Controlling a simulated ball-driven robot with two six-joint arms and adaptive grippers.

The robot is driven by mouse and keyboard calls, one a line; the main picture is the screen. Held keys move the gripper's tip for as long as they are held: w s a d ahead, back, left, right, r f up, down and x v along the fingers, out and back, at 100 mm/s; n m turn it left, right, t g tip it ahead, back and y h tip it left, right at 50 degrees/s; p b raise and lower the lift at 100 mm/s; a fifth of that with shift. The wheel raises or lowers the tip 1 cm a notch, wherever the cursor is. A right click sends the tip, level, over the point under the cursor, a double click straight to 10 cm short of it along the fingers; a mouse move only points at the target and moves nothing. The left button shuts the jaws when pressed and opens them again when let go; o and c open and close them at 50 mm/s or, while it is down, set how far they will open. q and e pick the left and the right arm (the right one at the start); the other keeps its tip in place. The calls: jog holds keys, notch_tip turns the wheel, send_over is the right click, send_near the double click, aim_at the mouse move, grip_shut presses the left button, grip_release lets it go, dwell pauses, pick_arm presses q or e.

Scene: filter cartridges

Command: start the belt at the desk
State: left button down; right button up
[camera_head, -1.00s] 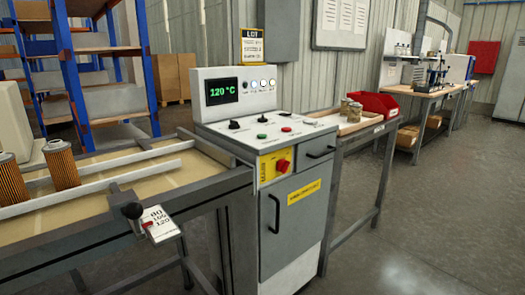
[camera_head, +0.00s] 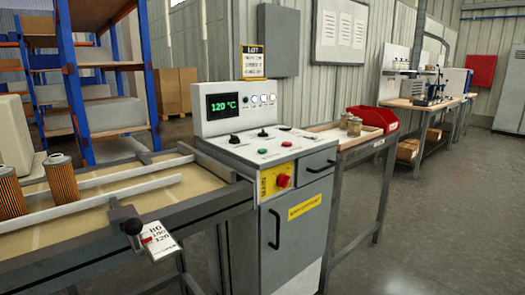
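The control desk (camera_head: 265,155) stands in the middle of the head view. Its display (camera_head: 222,105) reads 120 °C in green. A red knob (camera_head: 283,181) sits on a yellow plate on the front. The belt (camera_head: 110,206) lies at left between pale guide rails. Two orange pleated filter cartridges (camera_head: 62,178) stand upright on it. A lever (camera_head: 130,220) with a scale card (camera_head: 160,240) is on the belt's front edge. Neither of my grippers shows.
Right of the desk is a side table (camera_head: 345,135) with small jars (camera_head: 354,125) and a red bin (camera_head: 374,118). A LOT sign (camera_head: 253,62) stands behind the desk. Blue-framed shelving (camera_head: 70,80) is at back left. The floor at right is clear.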

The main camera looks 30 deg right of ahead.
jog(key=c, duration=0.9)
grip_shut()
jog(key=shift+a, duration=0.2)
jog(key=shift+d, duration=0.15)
